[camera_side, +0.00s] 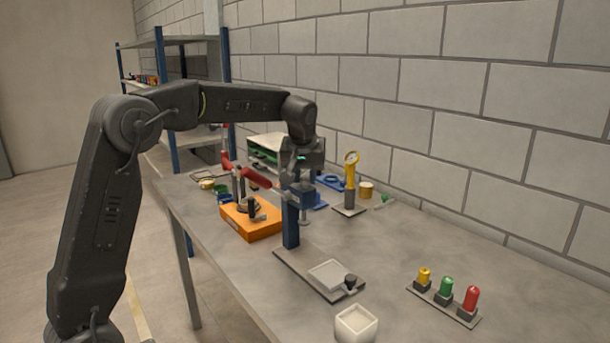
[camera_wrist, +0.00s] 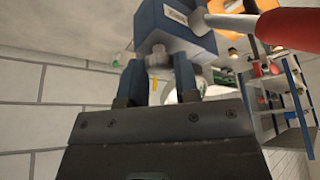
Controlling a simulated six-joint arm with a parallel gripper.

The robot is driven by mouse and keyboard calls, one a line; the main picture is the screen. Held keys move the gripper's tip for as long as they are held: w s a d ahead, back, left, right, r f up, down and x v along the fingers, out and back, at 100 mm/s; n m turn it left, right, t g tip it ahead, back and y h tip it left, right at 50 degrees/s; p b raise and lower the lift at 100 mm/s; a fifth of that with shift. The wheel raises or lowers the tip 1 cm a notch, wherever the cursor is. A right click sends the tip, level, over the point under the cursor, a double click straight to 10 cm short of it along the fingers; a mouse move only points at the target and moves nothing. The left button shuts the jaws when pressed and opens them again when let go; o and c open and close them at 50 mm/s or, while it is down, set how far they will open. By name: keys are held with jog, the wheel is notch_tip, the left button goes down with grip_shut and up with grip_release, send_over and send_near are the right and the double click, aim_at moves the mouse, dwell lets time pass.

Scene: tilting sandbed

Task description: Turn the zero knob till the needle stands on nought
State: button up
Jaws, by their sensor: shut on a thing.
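My gripper (camera_side: 302,172) points down at the blue head (camera_side: 302,195) of a column stand on the table. In the wrist view its two dark blue fingers (camera_wrist: 158,84) close around a small pale, round part (camera_wrist: 158,62) beside the blue head (camera_wrist: 174,28). The part looks like a knob, but the fingers and gripper body cover most of it. A thin yellow strip (camera_wrist: 154,84) shows between the fingers; I cannot tell whether it is the needle. No readable scale or nought mark shows. The red-gripped lever (camera_side: 258,178) sticks out from the head.
An orange box (camera_side: 250,221) stands left of the column. A white open box (camera_side: 356,324) and a strip of yellow, green and red pegs (camera_side: 445,300) lie in front.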

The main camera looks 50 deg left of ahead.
jog(key=shift+m, duration=0.3)
jog(key=m+t+h, duration=0.1)
jog(key=m, duration=0.2)
jog(key=shift+s+a, duration=0.1)
jog(key=shift+a, duration=0.05)
jog(key=shift+m+h, duration=0.7)
jog(key=shift+m, duration=0.9)
jog(key=o, duration=0.9)
jog(key=a+v, duration=0.1)
jog(key=v, duration=1.2)
jog(key=shift+s+d+r, duration=0.25)
jog(key=shift+d+r, duration=0.1)
jog(key=shift+d, duration=0.1)
